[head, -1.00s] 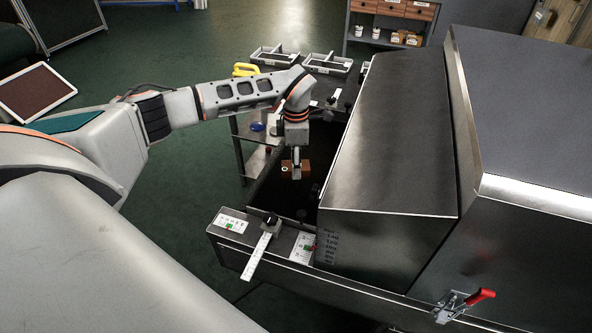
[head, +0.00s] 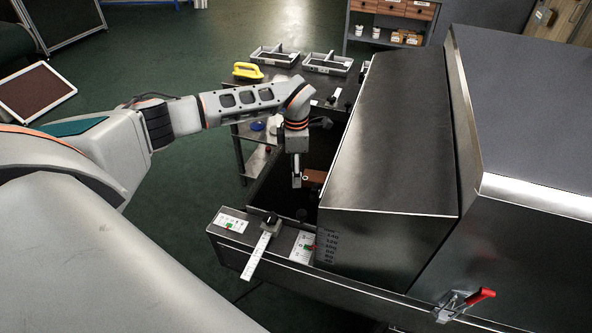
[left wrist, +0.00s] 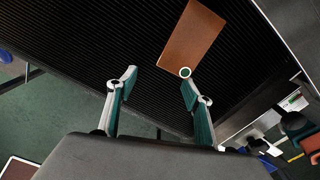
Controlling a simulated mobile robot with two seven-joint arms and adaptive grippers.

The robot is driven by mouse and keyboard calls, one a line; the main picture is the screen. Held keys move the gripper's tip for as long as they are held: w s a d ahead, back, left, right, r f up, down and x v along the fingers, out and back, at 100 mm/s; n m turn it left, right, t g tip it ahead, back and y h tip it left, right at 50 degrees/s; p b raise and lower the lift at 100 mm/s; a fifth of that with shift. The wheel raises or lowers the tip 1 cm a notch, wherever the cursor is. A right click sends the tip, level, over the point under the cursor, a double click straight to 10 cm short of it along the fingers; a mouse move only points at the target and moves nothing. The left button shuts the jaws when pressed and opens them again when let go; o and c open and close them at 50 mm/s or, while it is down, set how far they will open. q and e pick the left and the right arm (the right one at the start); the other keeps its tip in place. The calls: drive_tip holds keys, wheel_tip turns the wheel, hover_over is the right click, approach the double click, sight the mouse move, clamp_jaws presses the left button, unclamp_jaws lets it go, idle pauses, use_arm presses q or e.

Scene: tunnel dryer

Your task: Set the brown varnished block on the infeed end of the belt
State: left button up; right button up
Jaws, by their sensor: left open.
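The brown block (head: 314,176) lies on the dark belt (head: 278,195), just right of my left gripper and close to the dryer housing. In the left wrist view the brown block (left wrist: 193,36) lies flat on the ribbed black belt (left wrist: 110,40), and its near corner is partly covered by the right fingertip. My left gripper (head: 297,184) is over the belt; in the left wrist view its fingers (left wrist: 157,74) are spread apart with only belt between them. I cannot tell whether the right finger touches the block. My right gripper is not in view.
The steel dryer housing (head: 390,135) stands right of the belt. A white ruler (head: 257,256) and dark clamp knobs sit on the near frame edge. Behind are a steel side table with two divided trays (head: 328,64) and a yellow object (head: 247,70).

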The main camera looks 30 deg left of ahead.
use_arm(q)
wheel_tip(320, 180, up, 12)
idle(0.5)
idle(0.5)
